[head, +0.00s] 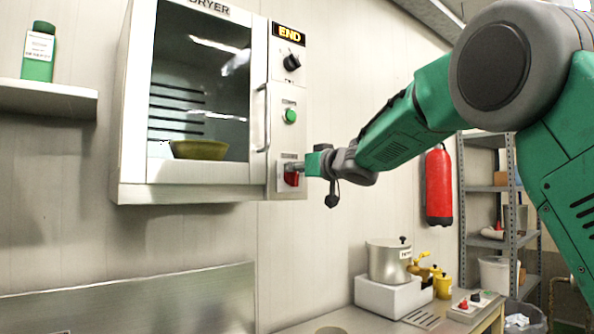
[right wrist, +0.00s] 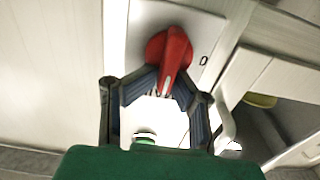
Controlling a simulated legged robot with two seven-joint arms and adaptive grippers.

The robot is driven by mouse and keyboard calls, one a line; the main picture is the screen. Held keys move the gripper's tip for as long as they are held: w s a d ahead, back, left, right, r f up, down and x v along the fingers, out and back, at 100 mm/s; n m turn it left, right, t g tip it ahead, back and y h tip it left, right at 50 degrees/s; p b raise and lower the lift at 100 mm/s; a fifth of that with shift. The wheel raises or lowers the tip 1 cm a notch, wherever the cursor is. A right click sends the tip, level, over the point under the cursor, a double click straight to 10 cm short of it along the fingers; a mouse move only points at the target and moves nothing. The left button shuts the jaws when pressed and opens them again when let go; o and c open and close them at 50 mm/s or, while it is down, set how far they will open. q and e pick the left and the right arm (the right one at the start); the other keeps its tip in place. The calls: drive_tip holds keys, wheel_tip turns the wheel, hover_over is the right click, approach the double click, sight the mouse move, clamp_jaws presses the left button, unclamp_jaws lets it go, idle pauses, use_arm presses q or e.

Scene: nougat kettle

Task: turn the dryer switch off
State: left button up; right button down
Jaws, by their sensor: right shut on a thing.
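The dryer (head: 187,178) is a white wall cabinet with a glass door at the upper left in the head view. Its right-hand panel carries an END display (head: 289,33), a black knob (head: 292,62), a green button (head: 291,116) and, at the bottom, the red dryer switch (head: 291,179). My right gripper (head: 299,166) is at that red switch, its fingers partly hidden. In the right wrist view, the red switch (right wrist: 170,55) sits on its pale plate, and my right gripper (right wrist: 160,90) is shut on its handle. My left gripper is not in view.
A dish (head: 200,150) stands inside the closed dryer door. The door handle (head: 262,118) is left of the panel. A shelf with a green bottle (head: 38,52) is at the left. A pot (head: 388,262), a yellow item and a fire extinguisher (head: 438,187) are at the right.

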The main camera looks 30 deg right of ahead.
drive_tip(key=shift+a+r, duration=0.25)
